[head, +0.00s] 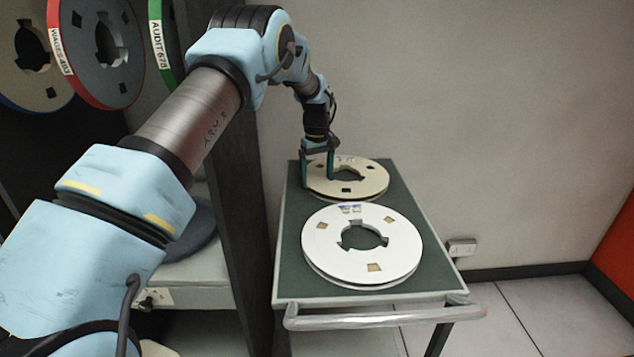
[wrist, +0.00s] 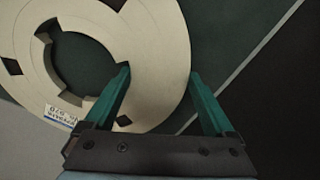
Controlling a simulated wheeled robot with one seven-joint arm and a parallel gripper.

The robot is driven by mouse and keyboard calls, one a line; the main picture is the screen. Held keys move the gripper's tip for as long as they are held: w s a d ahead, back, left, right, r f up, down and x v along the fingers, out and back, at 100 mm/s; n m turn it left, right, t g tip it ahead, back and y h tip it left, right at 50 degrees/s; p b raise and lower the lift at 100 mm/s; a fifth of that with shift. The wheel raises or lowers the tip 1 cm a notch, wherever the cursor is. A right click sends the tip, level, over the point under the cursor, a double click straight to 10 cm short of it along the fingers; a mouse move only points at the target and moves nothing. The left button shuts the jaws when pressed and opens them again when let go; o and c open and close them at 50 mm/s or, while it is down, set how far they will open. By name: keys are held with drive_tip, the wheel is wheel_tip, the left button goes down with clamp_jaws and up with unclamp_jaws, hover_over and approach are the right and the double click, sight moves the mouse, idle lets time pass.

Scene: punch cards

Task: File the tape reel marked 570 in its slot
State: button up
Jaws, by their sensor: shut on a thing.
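A beige tape reel (head: 365,189) lies flat at the far end of a green-topped cart (head: 290,282). My gripper (head: 318,181) points down at this reel's left side, shut on it. In the wrist view the fingers (wrist: 158,73) stand on either side of the band of the beige reel (wrist: 160,50), one at the hub opening and one at the outer rim. A small label (wrist: 60,117) on the reel is turned and seems to end in 70; its word is not clear. The reel still appears flat on the cart; I cannot tell whether it is lifted.
A white reel (head: 330,259) lies nearer on the cart, close to the beige one. A dark rack at left holds upright reels: a red-edged WAGES reel (head: 82,62), a green-edged AUDIT 678 reel (head: 161,45) and a blue-edged one (head: 15,70). The rack's side panel (head: 232,200) stands beside the cart.

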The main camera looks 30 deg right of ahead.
drive_tip(key=shift+r, duration=0.15)
clamp_jaws()
drive_tip(key=shift+r+p, duration=1.95)
drive_tip(key=shift+r, duration=1)
wheel_tip(320, 180, up, 13)
drive_tip(key=p, duration=0.8)
